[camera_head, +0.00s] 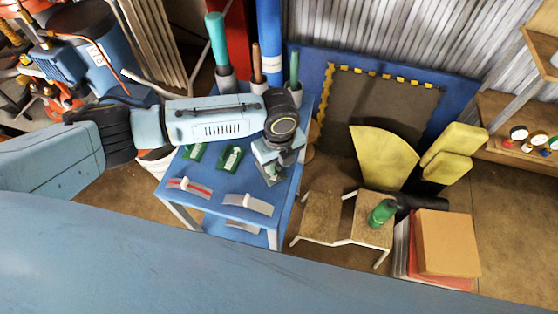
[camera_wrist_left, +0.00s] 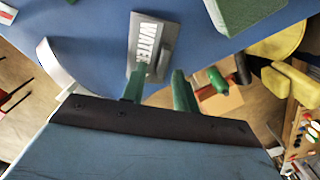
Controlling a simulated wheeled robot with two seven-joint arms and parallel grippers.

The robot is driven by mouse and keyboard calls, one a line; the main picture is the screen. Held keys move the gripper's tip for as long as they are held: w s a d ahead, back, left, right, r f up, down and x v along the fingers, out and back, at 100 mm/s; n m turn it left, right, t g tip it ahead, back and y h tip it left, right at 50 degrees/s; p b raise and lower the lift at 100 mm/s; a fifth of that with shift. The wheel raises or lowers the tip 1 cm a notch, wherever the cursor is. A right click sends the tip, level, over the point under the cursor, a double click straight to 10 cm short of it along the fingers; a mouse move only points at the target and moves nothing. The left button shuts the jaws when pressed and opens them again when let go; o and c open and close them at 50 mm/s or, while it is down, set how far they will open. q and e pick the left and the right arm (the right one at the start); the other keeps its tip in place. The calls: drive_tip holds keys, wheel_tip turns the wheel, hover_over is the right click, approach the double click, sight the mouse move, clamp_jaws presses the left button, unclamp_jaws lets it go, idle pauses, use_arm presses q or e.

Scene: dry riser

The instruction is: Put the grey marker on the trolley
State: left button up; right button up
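The grey marker, a flat plate lettered "WATER" with a raised grey block on it, shows in the left wrist view (camera_wrist_left: 147,45) against the blue trolley top (camera_wrist_left: 85,30). My left gripper (camera_wrist_left: 158,82) has two green fingers standing apart at the plate's near end. The raised block lies just beyond them; I cannot tell whether they touch it. In the head view my left gripper (camera_head: 272,172) points down over the right part of the blue trolley (camera_head: 225,180) and mostly hides the marker. My right gripper is not in view.
Two green markers (camera_head: 230,158) and curved strips (camera_head: 248,204) lie on the trolley. Tubes in grey holders (camera_head: 226,80) stand along its back.

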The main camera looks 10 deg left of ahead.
sight(279, 166)
use_arm(q)
drive_tip(key=shift+r, duration=0.1)
wheel_tip(279, 166, up, 12)
drive_tip(key=p, duration=0.1)
idle(0.4)
idle(0.7)
